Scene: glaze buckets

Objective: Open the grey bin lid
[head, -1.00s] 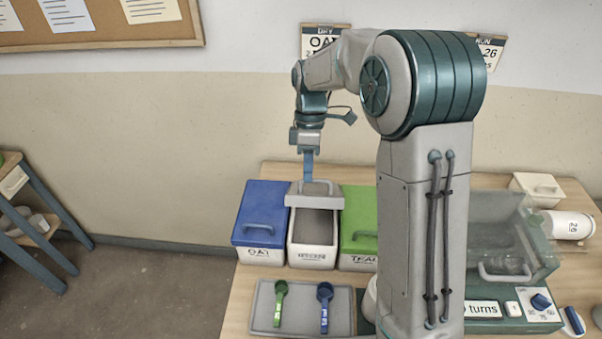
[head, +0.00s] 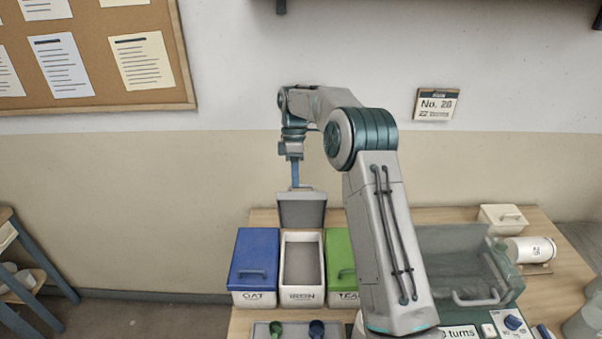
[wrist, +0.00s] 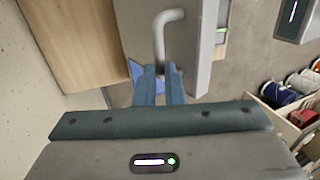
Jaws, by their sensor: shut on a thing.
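The grey bin (head: 302,297) stands between a blue-lidded bin and a green-lidded bin on the wooden table. Its grey lid (head: 302,212) is raised at the back, nearly upright, and the bin's top is open, showing a grey inside. My gripper (head: 295,183) is above the lid's upper edge, shut on the lid's handle. In the wrist view my blue fingers (wrist: 160,72) meet the pale bent handle (wrist: 162,30), which is fixed to the grey lid (wrist: 190,45). The fingertips' exact grip on the handle is partly hidden.
The blue bin (head: 255,262) is at the left and the green bin (head: 340,255) at the right, partly behind my arm. A tray (head: 262,330) with scoops lies in front.

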